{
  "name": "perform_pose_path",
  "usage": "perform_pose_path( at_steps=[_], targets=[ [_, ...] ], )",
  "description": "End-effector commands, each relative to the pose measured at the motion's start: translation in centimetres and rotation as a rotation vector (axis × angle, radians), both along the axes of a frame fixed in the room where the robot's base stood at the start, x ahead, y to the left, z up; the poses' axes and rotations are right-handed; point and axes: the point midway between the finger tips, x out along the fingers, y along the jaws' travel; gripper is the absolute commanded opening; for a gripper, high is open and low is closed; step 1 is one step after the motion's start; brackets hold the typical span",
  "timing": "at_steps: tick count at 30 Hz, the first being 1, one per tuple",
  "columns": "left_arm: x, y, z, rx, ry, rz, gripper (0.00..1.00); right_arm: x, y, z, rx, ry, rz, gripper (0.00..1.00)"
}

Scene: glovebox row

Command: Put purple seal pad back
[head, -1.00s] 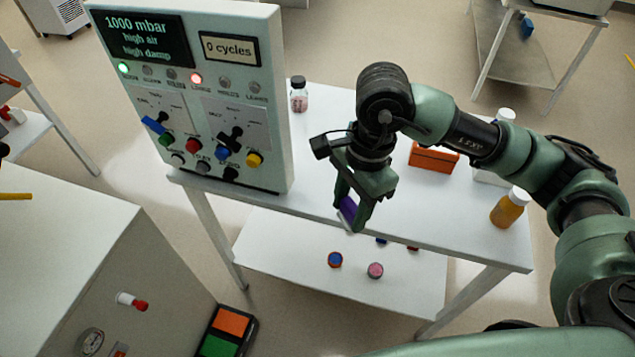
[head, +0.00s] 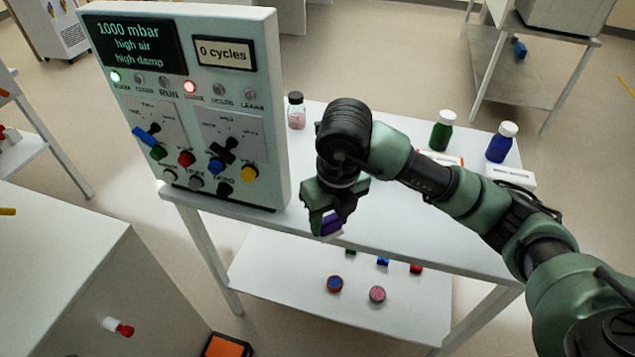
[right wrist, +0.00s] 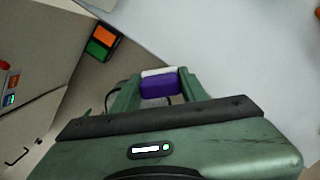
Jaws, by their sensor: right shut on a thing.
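The purple seal pad (head: 331,223) is held between the fingers of my right gripper (head: 328,226), above the front edge of the white table. It has a purple part and a white part; both also show in the right wrist view, where the pad (right wrist: 160,87) sits between the two green fingers (right wrist: 158,92). My right gripper is shut on it. The gripper body hides part of the pad in the head view. My left gripper is not in view.
The control panel (head: 190,100) stands left on the table (head: 405,225). Several small items, including a blue-topped one (head: 335,284) and a pink one (head: 377,294), lie on the lower shelf (head: 290,300). A green bottle (head: 441,132) and blue bottle (head: 500,145) stand at the right.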

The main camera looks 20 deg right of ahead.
Motion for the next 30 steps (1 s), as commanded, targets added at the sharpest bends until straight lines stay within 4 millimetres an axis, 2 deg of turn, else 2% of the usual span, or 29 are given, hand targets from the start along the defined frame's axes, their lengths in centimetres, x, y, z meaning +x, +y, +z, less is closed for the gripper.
perform_pose_path(
  at_steps=[1,9,15,18,23,30],
  targets=[
    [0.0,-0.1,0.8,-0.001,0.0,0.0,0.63,1.5,-0.2,0.5,0.001,0.0,-0.005,0.11],
    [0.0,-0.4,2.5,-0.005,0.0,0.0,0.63,8.6,-1.1,0.4,0.002,0.001,-0.002,0.11],
    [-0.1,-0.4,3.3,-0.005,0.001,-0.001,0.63,12.5,-1.7,0.3,0.001,0.0,0.001,0.11],
    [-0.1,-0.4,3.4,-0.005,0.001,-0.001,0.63,13.5,-1.8,0.2,0.001,-0.001,0.003,0.11],
    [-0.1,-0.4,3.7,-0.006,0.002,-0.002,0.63,13.8,-1.9,-0.4,0.0,0.002,0.005,0.11],
    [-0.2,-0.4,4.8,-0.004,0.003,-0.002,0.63,13.7,-1.9,-3.3,0.001,0.002,0.004,0.11]
  ],
)
